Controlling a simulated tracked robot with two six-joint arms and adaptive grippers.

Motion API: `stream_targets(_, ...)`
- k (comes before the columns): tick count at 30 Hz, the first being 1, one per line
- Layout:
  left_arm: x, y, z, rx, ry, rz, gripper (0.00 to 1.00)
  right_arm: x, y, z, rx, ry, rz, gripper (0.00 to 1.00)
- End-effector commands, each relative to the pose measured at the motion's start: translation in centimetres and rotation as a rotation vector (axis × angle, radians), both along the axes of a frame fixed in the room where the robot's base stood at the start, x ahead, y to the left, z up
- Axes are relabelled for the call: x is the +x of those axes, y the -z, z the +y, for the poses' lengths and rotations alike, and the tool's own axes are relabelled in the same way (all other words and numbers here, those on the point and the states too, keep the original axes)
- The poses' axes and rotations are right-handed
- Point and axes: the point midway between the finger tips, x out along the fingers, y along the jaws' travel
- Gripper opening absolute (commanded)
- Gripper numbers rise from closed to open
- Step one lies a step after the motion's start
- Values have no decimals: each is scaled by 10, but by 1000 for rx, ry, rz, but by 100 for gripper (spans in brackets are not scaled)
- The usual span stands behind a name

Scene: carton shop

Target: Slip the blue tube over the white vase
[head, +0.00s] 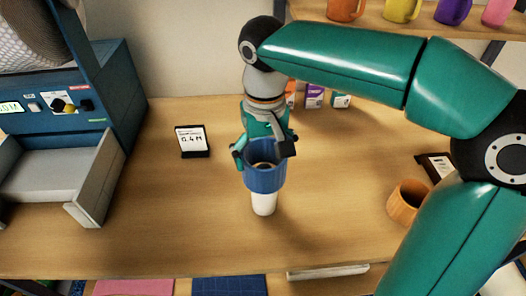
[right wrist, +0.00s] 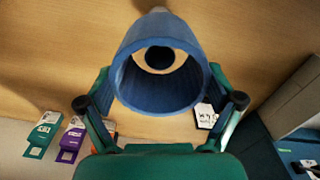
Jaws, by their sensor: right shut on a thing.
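The blue tube (head: 265,180) is upright in my right gripper (head: 265,151), whose fingers close on it from both sides. The white vase (head: 263,204) stands on the wooden table, its lower part showing directly below the tube. In the right wrist view, I look down into the blue tube (right wrist: 128,88); a pale ring with a dark opening shows inside, looking like the vase's mouth. The tube appears to be around the vase's upper part. The tube's wall hides how far down it sits. My left gripper is not in view.
A small display card (head: 192,140) stands left of the vase, near a blue machine with a grey tray (head: 55,174). An orange cup (head: 405,203) stands to the right. Small boxes (head: 314,96) stand at the back. The table around the vase is clear.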

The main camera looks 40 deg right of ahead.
Motion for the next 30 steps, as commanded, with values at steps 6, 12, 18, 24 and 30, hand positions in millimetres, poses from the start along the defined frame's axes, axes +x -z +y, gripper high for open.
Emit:
stream_targets(6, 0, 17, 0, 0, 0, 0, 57, 0, 21, 0, 0, 0, 0, 78)
stream_targets(12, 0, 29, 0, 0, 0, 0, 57, 0, 37, 0, 0, 0, 1, 78)
stream_targets(18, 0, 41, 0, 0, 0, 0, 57, 0, 53, 0, 0, 0, 0, 78)
stream_targets(24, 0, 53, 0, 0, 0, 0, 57, 0, 70, 0, 0, 0, 1, 78)
stream_targets(30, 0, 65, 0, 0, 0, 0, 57, 0, 85, 0, -1, 0, 1, 78)
